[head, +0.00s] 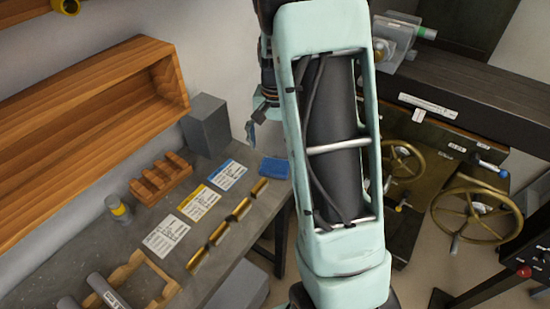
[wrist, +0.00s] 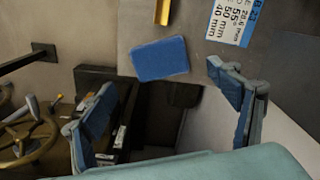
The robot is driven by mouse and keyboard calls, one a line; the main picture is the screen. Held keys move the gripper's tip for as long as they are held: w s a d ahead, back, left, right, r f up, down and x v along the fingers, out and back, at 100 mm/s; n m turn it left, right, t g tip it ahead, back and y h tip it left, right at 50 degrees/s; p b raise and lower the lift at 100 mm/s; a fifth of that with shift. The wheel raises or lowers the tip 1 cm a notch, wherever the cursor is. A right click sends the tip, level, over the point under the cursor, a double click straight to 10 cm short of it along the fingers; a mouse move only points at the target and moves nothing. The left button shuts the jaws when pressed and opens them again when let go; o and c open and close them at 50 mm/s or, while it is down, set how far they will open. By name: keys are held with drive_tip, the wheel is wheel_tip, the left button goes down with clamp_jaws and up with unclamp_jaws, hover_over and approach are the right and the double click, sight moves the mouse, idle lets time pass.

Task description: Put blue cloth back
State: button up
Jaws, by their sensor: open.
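The blue cloth (head: 273,168) is a small folded rectangle lying flat at the right end of the grey workbench, near its edge. It also shows in the wrist view (wrist: 160,60), beyond the gap between my fingertips. My gripper (wrist: 163,82) is open, with its two blue-padded fingers wide apart and nothing between them. In the head view my gripper (head: 258,122) is partly hidden by my arm and appears above the bench end, apart from the cloth.
The grey bench (head: 110,225) holds label cards (head: 199,202), a row of brass pieces (head: 228,226), a wooden rack (head: 160,178), a wooden frame (head: 140,285) and a grey block (head: 207,125). A wooden shelf box (head: 85,120) stands behind. A machine with brass handwheels (head: 477,212) stands to the right.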

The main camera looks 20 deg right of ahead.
drive_tip(key=shift+r, duration=2.35)
drive_tip(key=s+d+r+n+t+h+b, duration=0.1)
drive_tip(key=s+d+r+t+h+b, duration=0.2)
drive_tip(key=d+r, duration=1)
drive_tip(key=s+d+r+h+b, duration=0.3)
drive_tip(key=s+d+r+h, duration=0.15)
drive_tip(key=d+r, duration=0.75)
drive_tip(key=s+a+f+n+t+y+p, duration=0.1)
drive_tip(key=s+a+f+n+y+p, duration=0.1)
drive_tip(key=a, duration=0.9)
drive_tip(key=s+a+f+n+y+p, duration=0.2)
drive_tip(key=s+a+p, duration=0.3)
drive_tip(key=a, duration=0.7)
drive_tip(key=s+a+f+n+t+y+p, duration=0.1)
drive_tip(key=s+a+f+y+p, duration=0.1)
drive_tip(key=a, duration=0.9)
drive_tip(key=s+y+p, duration=0.1)
drive_tip(key=s+p, duration=0.1)
drive_tip(key=shift+s+a+f+n+t, duration=0.15)
drive_tip(key=shift+s+a+n+t, duration=0.15)
drive_tip(key=shift+s+a+n, duration=0.1)
drive_tip(key=shift+y, duration=0.25)
